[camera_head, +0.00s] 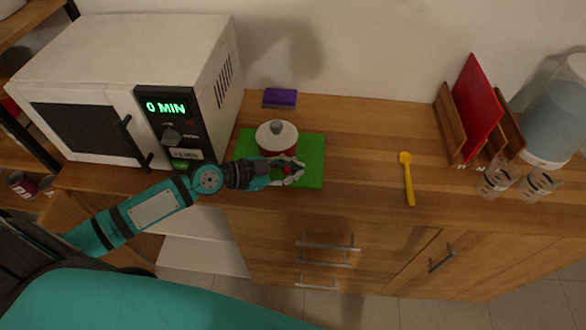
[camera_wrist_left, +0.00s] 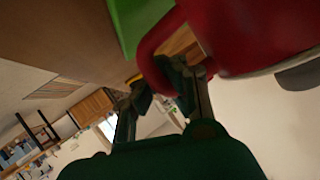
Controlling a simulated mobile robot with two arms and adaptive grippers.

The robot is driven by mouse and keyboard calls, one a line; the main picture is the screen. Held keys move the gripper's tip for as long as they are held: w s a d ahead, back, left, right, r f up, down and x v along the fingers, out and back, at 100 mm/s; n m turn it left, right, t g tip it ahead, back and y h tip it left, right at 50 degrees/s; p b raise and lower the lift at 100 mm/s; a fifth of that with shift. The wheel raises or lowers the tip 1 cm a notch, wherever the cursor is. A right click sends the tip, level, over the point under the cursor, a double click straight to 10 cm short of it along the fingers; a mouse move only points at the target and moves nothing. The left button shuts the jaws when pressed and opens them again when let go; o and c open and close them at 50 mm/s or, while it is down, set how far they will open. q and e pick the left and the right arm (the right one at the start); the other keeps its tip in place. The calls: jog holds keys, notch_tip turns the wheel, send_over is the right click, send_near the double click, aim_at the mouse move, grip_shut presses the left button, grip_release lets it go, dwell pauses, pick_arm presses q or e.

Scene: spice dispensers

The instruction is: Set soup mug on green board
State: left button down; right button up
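The soup mug (camera_head: 273,146) is red with a pale lid and a grey knob. It stands over the green board (camera_head: 314,150) on the wooden counter; its base is partly hidden, so I cannot tell if it rests fully on the board. My left gripper (camera_head: 294,172) is at the near side of the mug, by its handle. In the left wrist view the mug (camera_wrist_left: 245,30) fills the upper right, and its handle lies between the fingertips of the left gripper (camera_wrist_left: 165,88), which look closed on it. The green board (camera_wrist_left: 137,22) shows at the top. My right gripper is not in view.
A microwave (camera_head: 100,75) reading 0 MIN stands left of the board. A purple sponge (camera_head: 280,98) lies behind the board. A yellow spoon (camera_head: 407,175) lies to the right, with a red board in a rack (camera_head: 480,110) and glass jars (camera_head: 515,182) beyond. The counter between board and spoon is clear.

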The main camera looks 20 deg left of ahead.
pick_arm(q)
jog(key=c, duration=1.9)
grip_release()
jog(key=o, duration=0.4)
jog(key=b+v, duration=0.3)
jog(key=v, duration=0.6)
jog(key=shift+s+a+r+b, duration=0.1)
jog(key=shift+s+a+b, duration=0.1)
jog(key=shift+s+b, duration=0.15)
jog(key=shift+v, duration=1.15)
jog(key=shift+r, duration=0.15)
